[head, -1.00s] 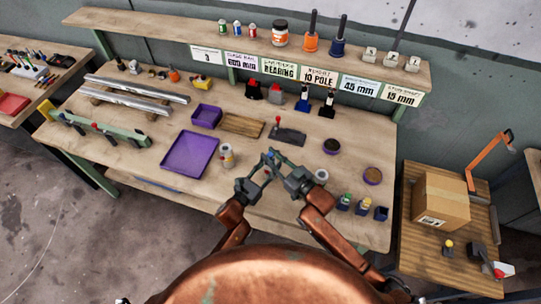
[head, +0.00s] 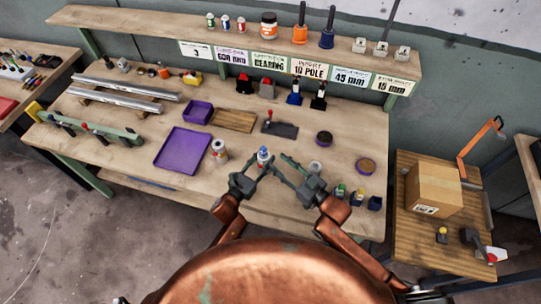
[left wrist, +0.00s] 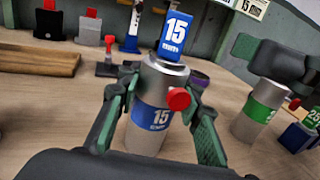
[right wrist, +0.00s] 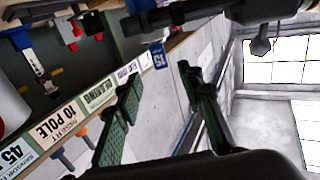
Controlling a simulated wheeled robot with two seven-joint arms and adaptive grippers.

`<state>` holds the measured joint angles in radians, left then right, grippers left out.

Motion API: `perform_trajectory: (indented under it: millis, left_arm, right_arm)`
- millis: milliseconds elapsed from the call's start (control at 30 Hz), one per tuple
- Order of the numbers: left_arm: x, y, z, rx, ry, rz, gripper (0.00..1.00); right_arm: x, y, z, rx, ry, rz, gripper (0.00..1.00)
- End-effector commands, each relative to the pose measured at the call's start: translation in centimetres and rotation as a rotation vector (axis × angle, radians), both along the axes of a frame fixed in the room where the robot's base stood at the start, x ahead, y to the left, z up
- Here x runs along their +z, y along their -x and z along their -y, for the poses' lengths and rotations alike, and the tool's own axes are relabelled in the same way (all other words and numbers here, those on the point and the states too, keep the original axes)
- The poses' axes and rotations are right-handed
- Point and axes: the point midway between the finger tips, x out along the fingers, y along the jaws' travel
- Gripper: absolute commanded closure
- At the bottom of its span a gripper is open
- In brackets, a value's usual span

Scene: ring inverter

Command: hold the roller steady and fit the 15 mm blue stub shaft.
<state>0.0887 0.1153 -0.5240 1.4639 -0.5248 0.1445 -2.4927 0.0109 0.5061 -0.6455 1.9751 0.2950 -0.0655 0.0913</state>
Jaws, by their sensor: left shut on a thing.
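My left gripper (head: 262,172) is shut on a silver roller (left wrist: 150,137) with a blue band marked 15 and a red knob. The roller stands upright between the fingers. A blue stub shaft piece (left wrist: 174,36) marked 15 stands on top of the roller; how deep it sits is hidden. This blue piece also shows in the head view (head: 263,154) and beyond my right fingers in the right wrist view (right wrist: 157,56). My right gripper (head: 286,170) is open, with nothing between its fingers (right wrist: 163,110), just right of the roller.
A green-banded roller (left wrist: 258,110) stands to the right on the bench (head: 120,135). Another roller (head: 219,149) stands left, near a purple tray (head: 183,152). Small blue bins (head: 357,198) sit front right, some with coloured pieces. A wooden board (head: 233,121) lies behind.

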Motion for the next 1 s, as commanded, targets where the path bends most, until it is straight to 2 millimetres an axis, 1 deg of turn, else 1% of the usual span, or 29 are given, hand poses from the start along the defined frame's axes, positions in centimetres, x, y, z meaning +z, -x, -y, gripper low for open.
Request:
perform_trajectory:
  millis: [33, 100, 233, 667, 700, 900, 1000]
  left_arm:
    - [0.0, 0.0, 0.0, 0.000, -0.001, -0.001, 1.00]
    - [0.0, 0.0, 0.0, 0.000, 0.000, 0.000, 1.00]
    - [0.0, 0.0, 0.0, 0.000, 0.000, 0.000, 1.00]
    - [0.0, 0.0, 0.0, -0.001, 0.000, 0.000, 1.00]
    - [0.0, 0.0, 0.0, -0.001, 0.000, 0.000, 0.66]
    - [0.0, 0.0, 0.0, -0.001, 0.000, 0.000, 0.52]
    - [0.0, 0.0, 0.0, -0.001, 0.000, 0.000, 0.46]
  right_arm:
    - [-0.1, 0.6, 0.6, -0.001, 0.001, -0.001, 0.65]
    - [0.0, 1.3, 1.3, -0.001, 0.001, 0.001, 0.65]
    - [0.0, 2.1, 1.9, -0.001, 0.000, 0.000, 0.65]
    - [0.1, 2.3, 2.1, 0.000, -0.001, 0.001, 0.65]
    - [0.1, 2.3, 2.1, 0.000, -0.001, 0.001, 0.65]
    - [0.1, 2.3, 2.1, 0.000, -0.001, 0.001, 0.65]
    - [0.1, 2.3, 2.1, 0.000, -0.001, 0.001, 0.65]
